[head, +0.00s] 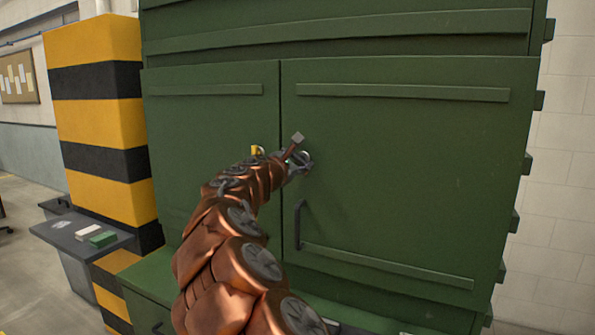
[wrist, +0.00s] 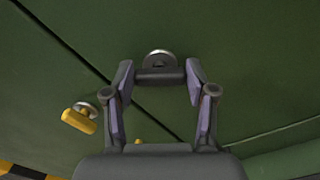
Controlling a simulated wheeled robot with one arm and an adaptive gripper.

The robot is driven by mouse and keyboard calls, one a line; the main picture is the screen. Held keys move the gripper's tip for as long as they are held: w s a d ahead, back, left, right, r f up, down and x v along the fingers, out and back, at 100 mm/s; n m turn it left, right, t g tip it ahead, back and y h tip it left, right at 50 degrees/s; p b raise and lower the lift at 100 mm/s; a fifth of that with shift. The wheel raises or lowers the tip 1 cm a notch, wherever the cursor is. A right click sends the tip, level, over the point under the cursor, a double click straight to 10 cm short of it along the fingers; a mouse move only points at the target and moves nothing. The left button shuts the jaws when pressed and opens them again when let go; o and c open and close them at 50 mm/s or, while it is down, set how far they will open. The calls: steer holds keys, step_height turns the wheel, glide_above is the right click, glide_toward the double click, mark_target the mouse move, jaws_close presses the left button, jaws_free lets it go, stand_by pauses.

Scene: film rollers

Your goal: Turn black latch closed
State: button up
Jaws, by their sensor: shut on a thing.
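The black latch (wrist: 160,76) shows in the wrist view as a short dark bar in front of a round silver base on the green cabinet door. It lies crosswise between my fingertips. My gripper (wrist: 160,71) is shut on it, with one finger at each end of the bar. In the head view my gripper (head: 298,166) is at the right-hand door, near the seam, and my arm and gripper hide most of the latch.
A yellow latch (wrist: 79,120) on a silver base sits across the door seam; it also shows in the head view (head: 257,150). A dark door handle (head: 299,225) is below my gripper. A yellow-black striped pillar (head: 100,120) and grey shelf (head: 75,236) stand left.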

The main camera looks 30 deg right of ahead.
steer(key=m+b, duration=0.4)
steer(key=shift+f+m+b, duration=0.4)
steer(key=m+b, duration=0.3)
steer(key=shift+b, duration=0.35)
steer(key=shift+r+m+b, duration=0.1)
steer(key=shift+m+b, duration=1.05)
steer(key=shift+m, duration=0.25)
steer(key=shift+s+r, duration=0.1)
steer(key=shift+r, duration=0.05)
steer(key=o, duration=1.2)
steer(key=shift+c, duration=0.2)
steer(key=shift+a, duration=0.1)
steer(key=v, duration=1.2)
